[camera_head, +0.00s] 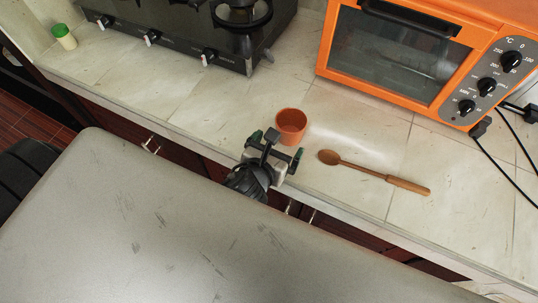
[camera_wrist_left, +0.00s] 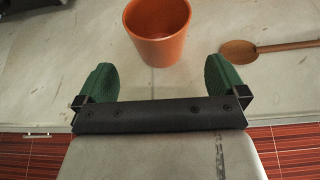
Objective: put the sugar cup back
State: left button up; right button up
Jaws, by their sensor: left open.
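An orange cup (camera_head: 291,126), open at the top, stands upright on the stone counter near its front edge. It also shows at the top middle of the left wrist view (camera_wrist_left: 158,48). My left gripper (camera_head: 280,148) is open at the counter's front edge, just in front of the cup. In the left wrist view its two green fingers (camera_wrist_left: 162,82) are spread wide, with the cup beyond them and roughly centred. Nothing is between the fingers. My right gripper is in neither view.
A wooden spoon (camera_head: 372,172) lies right of the cup. An orange toaster oven (camera_head: 405,55) with cables stands at the back right. A dark stove (camera_head: 190,35) is at the back left. A small green-capped shaker (camera_head: 64,37) stands at far left. Counter left of the cup is clear.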

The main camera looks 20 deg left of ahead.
pick_arm(q)
jog(key=shift+v, duration=2.8)
